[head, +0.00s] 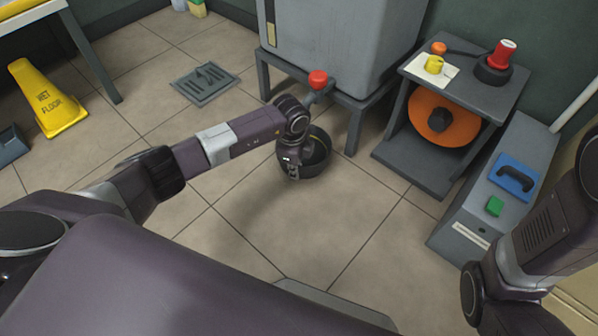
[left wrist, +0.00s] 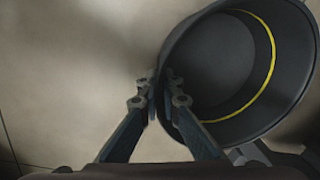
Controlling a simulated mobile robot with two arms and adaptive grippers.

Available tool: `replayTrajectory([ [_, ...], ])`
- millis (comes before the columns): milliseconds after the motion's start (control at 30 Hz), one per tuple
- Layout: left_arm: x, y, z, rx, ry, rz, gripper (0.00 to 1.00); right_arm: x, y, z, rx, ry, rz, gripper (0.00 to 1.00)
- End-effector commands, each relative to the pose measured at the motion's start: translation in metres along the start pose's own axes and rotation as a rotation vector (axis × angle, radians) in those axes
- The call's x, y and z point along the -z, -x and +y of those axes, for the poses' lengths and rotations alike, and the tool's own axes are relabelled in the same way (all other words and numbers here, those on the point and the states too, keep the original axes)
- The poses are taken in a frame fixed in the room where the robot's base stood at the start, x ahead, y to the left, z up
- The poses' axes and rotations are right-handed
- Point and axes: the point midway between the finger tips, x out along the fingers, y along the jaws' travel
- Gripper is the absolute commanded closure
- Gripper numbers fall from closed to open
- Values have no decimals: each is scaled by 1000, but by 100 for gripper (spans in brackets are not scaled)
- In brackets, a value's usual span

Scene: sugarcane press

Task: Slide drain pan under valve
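The drain pan (head: 318,163) is a dark round pan on the tiled floor, in front of the grey tank's stand. In the left wrist view the pan (left wrist: 235,75) shows a yellow line around its inside. The valve (head: 318,79), with a red knob, sticks out low on the tank, above and behind the pan. My left gripper (left wrist: 161,85) is at the pan's near-left rim, one finger outside and one inside, closed on the wall. In the head view my left wrist hides the fingers and part of the pan. My right gripper is out of view.
The grey tank (head: 340,35) stands on a dark metal stand (head: 357,104). A floor drain (head: 205,83) and a yellow wet floor sign (head: 47,98) are to the left. A shelf with an orange reel (head: 443,117) and a grey cabinet (head: 502,188) stand right. Floor in front is clear.

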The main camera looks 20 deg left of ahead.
Motion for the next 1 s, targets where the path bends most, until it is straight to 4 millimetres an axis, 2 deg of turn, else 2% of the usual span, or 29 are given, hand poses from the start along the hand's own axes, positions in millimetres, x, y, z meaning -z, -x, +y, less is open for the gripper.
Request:
replayTrajectory([
  [133,-1,0,0,-1,1,-2,100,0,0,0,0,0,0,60],
  [333,-1,0,0,-1,1,-2,76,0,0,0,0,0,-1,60],
  [667,0,2,0,0,1,-1,75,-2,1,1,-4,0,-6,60],
  [867,0,28,-1,4,0,0,75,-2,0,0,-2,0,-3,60],
  [1000,0,59,-2,5,0,0,75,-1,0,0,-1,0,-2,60],
])
